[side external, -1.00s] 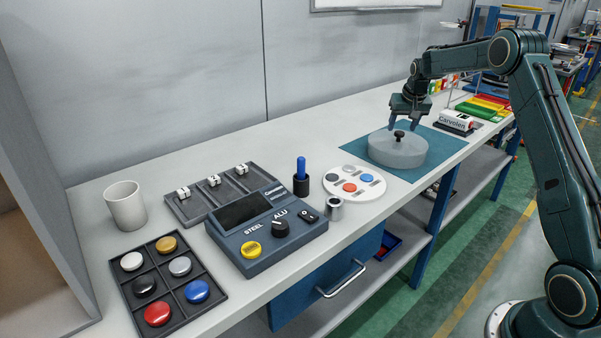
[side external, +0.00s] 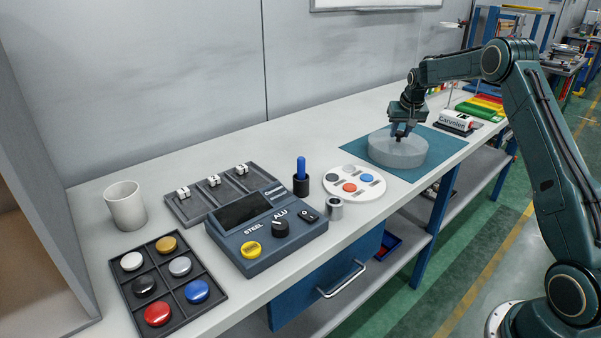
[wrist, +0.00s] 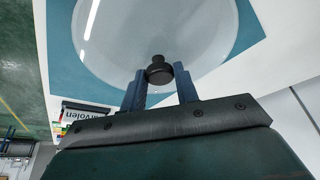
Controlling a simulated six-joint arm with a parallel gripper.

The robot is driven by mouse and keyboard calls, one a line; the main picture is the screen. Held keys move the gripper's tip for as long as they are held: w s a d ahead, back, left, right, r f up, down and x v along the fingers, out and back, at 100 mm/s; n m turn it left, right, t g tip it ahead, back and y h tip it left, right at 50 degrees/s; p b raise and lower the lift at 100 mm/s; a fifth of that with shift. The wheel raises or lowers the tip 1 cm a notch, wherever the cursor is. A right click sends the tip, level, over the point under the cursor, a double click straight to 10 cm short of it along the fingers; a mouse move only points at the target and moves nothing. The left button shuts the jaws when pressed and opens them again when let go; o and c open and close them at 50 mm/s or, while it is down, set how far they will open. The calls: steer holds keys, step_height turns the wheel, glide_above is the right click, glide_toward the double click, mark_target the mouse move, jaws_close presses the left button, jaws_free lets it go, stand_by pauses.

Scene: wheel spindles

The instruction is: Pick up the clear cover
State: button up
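The clear cover (side external: 398,155) is a round, low, see-through dome with a dark knob (wrist: 159,72) on top. It sits on the blue-green mat (side external: 440,143) at the right part of the bench. It fills the upper part of the wrist view (wrist: 155,30). My gripper (wrist: 160,70) is right over the cover, with its two blue fingers on either side of the knob. The knob fills the gap between the fingertips, so they look shut on it. The cover looks level and on the mat. Nothing clear can be made out under it.
A white round tray (side external: 352,196) with coloured discs lies left of the mat. A blue-grey control box (side external: 262,228), a metal cylinder (side external: 334,208) and a blue-topped peg (side external: 301,170) stand farther left. A white labelled block (side external: 457,121) is right of the cover.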

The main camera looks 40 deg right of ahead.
mark_target(400, 133)
jaws_close()
steer(key=shift+r, duration=0.15)
step_height(400, 133, up, 20)
stand_by(0.7)
stand_by(0.6)
